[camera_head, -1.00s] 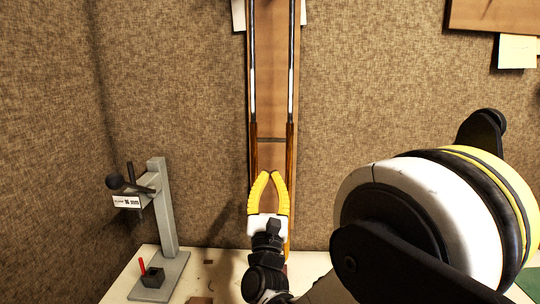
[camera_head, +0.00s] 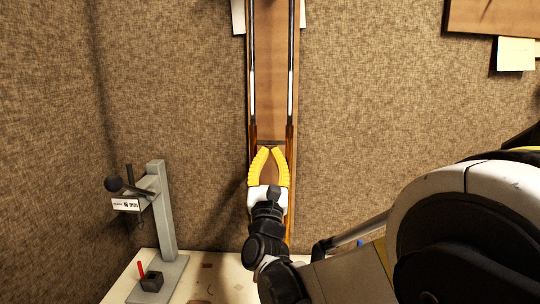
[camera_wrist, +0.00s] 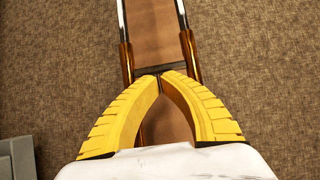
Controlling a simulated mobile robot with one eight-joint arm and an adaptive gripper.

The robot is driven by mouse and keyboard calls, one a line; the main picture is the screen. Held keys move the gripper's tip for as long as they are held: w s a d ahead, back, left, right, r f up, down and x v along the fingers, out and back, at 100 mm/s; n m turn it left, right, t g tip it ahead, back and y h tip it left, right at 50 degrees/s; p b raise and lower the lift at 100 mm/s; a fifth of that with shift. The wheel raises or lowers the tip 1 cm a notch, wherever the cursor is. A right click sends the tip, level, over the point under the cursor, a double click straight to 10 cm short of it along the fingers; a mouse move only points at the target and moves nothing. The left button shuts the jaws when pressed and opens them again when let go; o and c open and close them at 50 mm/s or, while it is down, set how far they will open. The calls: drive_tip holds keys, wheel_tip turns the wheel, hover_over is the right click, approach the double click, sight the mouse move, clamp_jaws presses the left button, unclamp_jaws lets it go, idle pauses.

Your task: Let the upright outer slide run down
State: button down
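The upright outer slide (camera_head: 291,135) has two parallel tubes, silvery above and brass-brown below, standing along a brown wooden board (camera_head: 271,50). A thin dark crossbar joins the tubes; in the wrist view the crossbar (camera_wrist: 176,66) lies at my fingertips. My gripper (camera_head: 269,149) has yellow ribbed fingers and is in front of the slide, between the tubes. In the wrist view the fingertips (camera_wrist: 160,75) nearly meet, with a narrow dark gap between them. I cannot tell whether they grip the crossbar. The slide's lower end is hidden behind my gripper and arm.
A grey stand (camera_head: 163,215) with a black knob and white label is on the pale bench (camera_head: 222,272) at left. A small dark block (camera_head: 152,284) with a red stick sits on its base. Brown fabric wall (camera_head: 375,110) stands behind.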

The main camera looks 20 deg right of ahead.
wheel_tip(320, 180, up, 28)
drive_tip(key=p, duration=1.9)
drive_tip(key=shift+p, duration=0.3)
